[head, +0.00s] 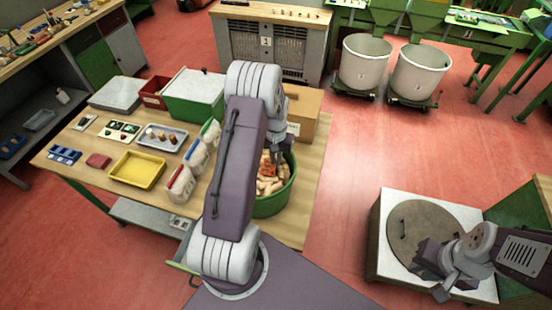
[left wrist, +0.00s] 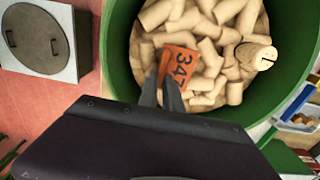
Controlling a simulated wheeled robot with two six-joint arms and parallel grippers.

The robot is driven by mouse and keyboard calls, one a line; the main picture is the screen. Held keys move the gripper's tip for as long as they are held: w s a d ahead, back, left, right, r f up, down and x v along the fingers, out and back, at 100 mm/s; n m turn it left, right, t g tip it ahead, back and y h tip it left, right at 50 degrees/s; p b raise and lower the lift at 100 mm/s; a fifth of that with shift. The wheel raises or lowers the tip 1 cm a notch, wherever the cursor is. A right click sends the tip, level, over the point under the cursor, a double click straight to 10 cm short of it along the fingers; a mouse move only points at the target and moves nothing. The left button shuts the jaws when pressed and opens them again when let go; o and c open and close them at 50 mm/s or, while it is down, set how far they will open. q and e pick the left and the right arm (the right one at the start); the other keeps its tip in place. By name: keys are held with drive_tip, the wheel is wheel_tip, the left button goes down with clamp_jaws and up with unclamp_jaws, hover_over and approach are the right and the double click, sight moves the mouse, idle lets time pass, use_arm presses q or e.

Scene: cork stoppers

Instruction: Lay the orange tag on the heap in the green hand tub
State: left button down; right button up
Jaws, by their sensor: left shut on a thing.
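The green hand tub (head: 271,207) stands at the right end of the wooden table, with a heap of pale cork stoppers in it. In the left wrist view the tub (left wrist: 117,50) holds the cork heap (left wrist: 205,45). My left gripper (left wrist: 167,88) reaches down into the tub, its narrow fingers shut on the orange tag (left wrist: 181,65), marked 347. The tag is right over the corks; whether it touches them I cannot tell. My right gripper (head: 432,258) is far from the tub, over the round lid at the right, and its finger gap is unclear.
A yellow tray (head: 137,169) is further left. Open red floor lies right of the table.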

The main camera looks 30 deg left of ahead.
use_arm(q)
drive_tip(key=c, duration=1.5)
unclamp_jaws()
drive_tip(key=shift+o, duration=0.2)
drive_tip(key=shift+r, duration=0.3)
wheel_tip(320, 180, up, 8)
drive_tip(key=b, duration=0.2)
drive_tip(key=shift+r, duration=0.25)
